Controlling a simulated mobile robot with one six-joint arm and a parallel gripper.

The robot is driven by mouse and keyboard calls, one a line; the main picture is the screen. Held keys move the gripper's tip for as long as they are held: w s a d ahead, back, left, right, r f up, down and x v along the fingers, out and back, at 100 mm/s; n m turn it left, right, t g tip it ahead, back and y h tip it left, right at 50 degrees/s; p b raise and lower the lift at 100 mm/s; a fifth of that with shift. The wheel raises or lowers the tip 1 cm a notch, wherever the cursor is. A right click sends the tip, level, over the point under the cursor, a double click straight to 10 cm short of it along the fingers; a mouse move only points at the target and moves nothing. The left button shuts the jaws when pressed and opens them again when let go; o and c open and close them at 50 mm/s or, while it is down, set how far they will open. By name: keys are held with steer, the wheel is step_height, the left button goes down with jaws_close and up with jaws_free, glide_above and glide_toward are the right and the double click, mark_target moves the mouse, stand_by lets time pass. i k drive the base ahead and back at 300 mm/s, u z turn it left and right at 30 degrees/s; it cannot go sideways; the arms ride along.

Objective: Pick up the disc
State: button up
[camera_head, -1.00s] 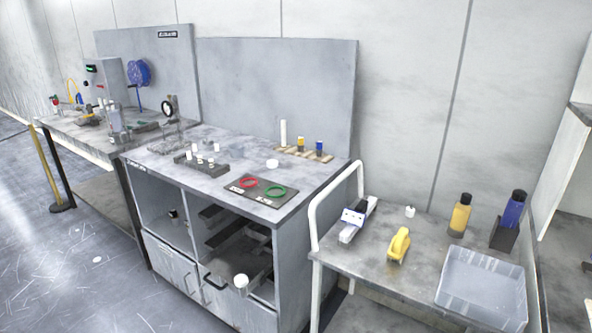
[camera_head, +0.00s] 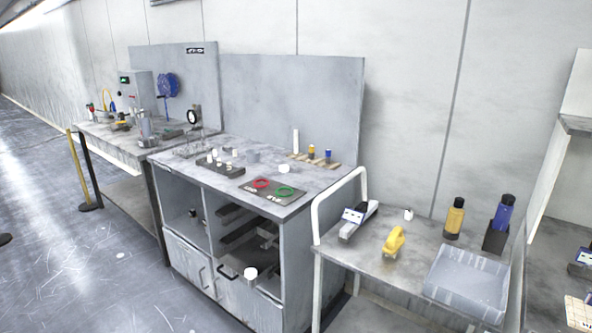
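My gripper is not in view. A small white round piece (camera_head: 283,169), which may be the disc, lies on the cabinet top (camera_head: 212,178), behind a dark mat (camera_head: 268,196). A red ring (camera_head: 261,184) and a green ring (camera_head: 284,191) lie on the mat. A pale grey cylinder (camera_head: 252,156) stands left of the white piece. Another white round piece (camera_head: 251,273) shows low at the cabinet front. I cannot tell for sure which piece is the disc.
A dark block (camera_head: 218,169) with small white pieces sits on the cabinet. The floor (camera_head: 100,250) at left is open.

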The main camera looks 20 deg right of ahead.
mark_target(284, 168)
steer(key=z, duration=0.45)
steer(key=i, duration=0.95)
steer(key=z, duration=0.1)
steer(key=k, duration=0.85)
steer(key=u, duration=0.2)
steer(key=i, duration=0.45)
steer(key=z, duration=0.05)
